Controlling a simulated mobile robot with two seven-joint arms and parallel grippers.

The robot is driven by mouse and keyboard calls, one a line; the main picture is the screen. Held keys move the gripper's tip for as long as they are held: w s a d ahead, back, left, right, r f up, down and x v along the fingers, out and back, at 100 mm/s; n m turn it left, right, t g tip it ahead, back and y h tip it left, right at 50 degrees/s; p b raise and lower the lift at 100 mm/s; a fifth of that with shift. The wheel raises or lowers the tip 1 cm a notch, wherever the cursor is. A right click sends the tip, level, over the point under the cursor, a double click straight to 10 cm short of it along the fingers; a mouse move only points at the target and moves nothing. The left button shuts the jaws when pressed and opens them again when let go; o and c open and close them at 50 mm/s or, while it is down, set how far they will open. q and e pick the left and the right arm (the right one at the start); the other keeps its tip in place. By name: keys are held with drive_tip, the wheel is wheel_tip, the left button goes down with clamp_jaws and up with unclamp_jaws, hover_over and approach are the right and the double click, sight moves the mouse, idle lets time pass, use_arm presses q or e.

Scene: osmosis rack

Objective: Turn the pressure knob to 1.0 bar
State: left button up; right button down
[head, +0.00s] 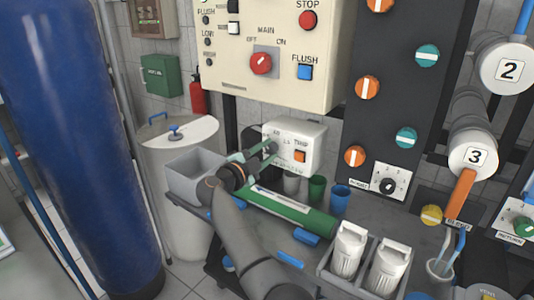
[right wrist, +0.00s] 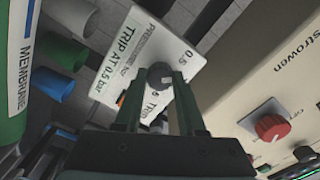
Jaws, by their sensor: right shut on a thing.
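The pressure knob (right wrist: 160,74) is a small dark round knob on a white box (head: 312,132) below the large cream control panel. The box carries an orange switch (head: 300,156) and the lettering TRIP. In the right wrist view the box face reads "TRIP AT 0.5 bar", with 0.5 printed near the knob. My right gripper (head: 265,151) reaches the left part of the box. Its two fingers (right wrist: 168,82) are shut on the knob, one on each side. The fingers partly cover the knob and its scale, so its pointer is not readable. My left gripper is not in view.
The cream panel (head: 249,88) with a red main knob (head: 261,63) overhangs the box. A green membrane tube (head: 315,218), cups, a grey bin (head: 187,176) and white filter housings (head: 349,250) crowd the bench below. A dark valve panel (head: 384,100) stands to the right.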

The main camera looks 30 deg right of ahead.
drive_tip(key=m+b, duration=0.1)
drive_tip(key=m, duration=0.2)
drive_tip(key=shift+f+m, duration=0.15)
drive_tip(key=shift+m, duration=0.15)
drive_tip(key=m+b, duration=0.2)
drive_tip(key=m, duration=0.1)
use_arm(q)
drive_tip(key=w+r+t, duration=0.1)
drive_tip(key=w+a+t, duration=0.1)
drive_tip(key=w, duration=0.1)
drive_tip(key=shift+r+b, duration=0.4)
use_arm(e)
drive_tip(key=shift+m, duration=0.8)
drive_tip(key=c, duration=0.5)
unclamp_jaws()
drive_tip(key=shift+a, duration=0.1)
